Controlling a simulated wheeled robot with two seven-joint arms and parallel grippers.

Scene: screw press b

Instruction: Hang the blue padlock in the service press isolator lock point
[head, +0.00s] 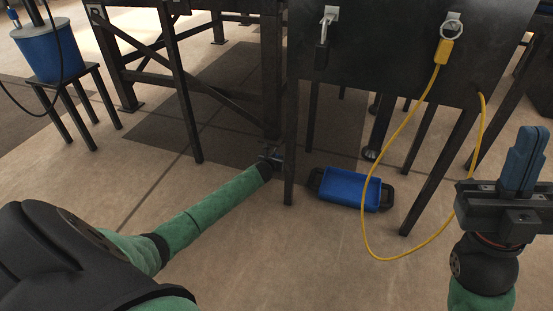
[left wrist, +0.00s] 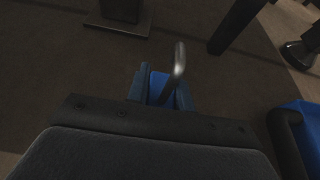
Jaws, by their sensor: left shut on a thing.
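My left gripper (head: 270,153) is low beside a dark table leg, at the end of the green arm. In the left wrist view its blue fingers (left wrist: 160,92) are shut on the blue padlock (left wrist: 161,86). The padlock's silver shackle sticks up and away from the fingers; most of its body is hidden between them. A dark panel (head: 400,70) stands above and to the right, with a grey metal fitting (head: 330,17) and a pale ring (head: 452,28) on it. I cannot tell which is the isolator lock point. My right gripper (head: 524,160) points up at the right, fingers together and empty.
A blue tray with black handles (head: 347,187) lies on the floor below the panel. A yellow cable (head: 366,220) loops from a yellow plug (head: 443,51) down near the floor. Dark legs stand around. A blue bucket (head: 50,52) sits on a stool at the left.

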